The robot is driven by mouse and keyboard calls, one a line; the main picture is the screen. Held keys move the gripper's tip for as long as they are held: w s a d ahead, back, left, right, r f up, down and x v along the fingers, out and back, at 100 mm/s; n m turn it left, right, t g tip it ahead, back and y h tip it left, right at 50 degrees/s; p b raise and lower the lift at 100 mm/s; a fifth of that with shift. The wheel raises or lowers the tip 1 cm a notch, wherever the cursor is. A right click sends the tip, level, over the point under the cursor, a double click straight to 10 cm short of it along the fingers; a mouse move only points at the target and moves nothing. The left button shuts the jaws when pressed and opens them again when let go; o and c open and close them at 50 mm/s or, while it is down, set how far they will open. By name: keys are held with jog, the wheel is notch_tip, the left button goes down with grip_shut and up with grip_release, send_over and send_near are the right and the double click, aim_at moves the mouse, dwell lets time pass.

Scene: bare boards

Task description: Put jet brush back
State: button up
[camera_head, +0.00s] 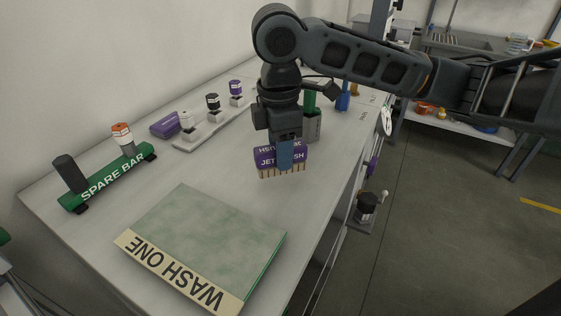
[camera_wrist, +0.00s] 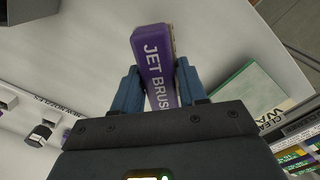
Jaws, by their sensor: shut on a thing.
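The jet brush (camera_head: 266,159) is a purple block with white lettering and pale bristles pointing down. My gripper (camera_head: 286,156) reaches down from above and is shut on it, with a blue finger across its lettered face. In the wrist view the brush (camera_wrist: 154,58) sits between both blue fingers of my gripper (camera_wrist: 160,88), its label reading "JET BRUS" before my gripper body hides the end. The brush is over the table behind the "WASH ONE" board; I cannot tell whether its bristles touch the tabletop.
The green "WASH ONE" board (camera_head: 205,238) lies in front. A green "SPARE BAR" (camera_head: 108,177) with two cylinders is at the left. A purple block (camera_head: 165,124) lies beside a pale rack (camera_head: 212,132) with several knobs. A grey holder (camera_head: 312,126) with a green top stands just behind my gripper.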

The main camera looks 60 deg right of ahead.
jog(key=shift+f, duration=1.9)
jog(key=shift+f, duration=0.15)
jog(key=o, duration=0.9)
jog(key=shift+o, duration=0.2)
jog(key=r, duration=1.2)
jog(key=shift+a+r+p, duration=0.15)
jog(key=shift+a+p, duration=0.05)
jog(key=shift+p, duration=0.2)
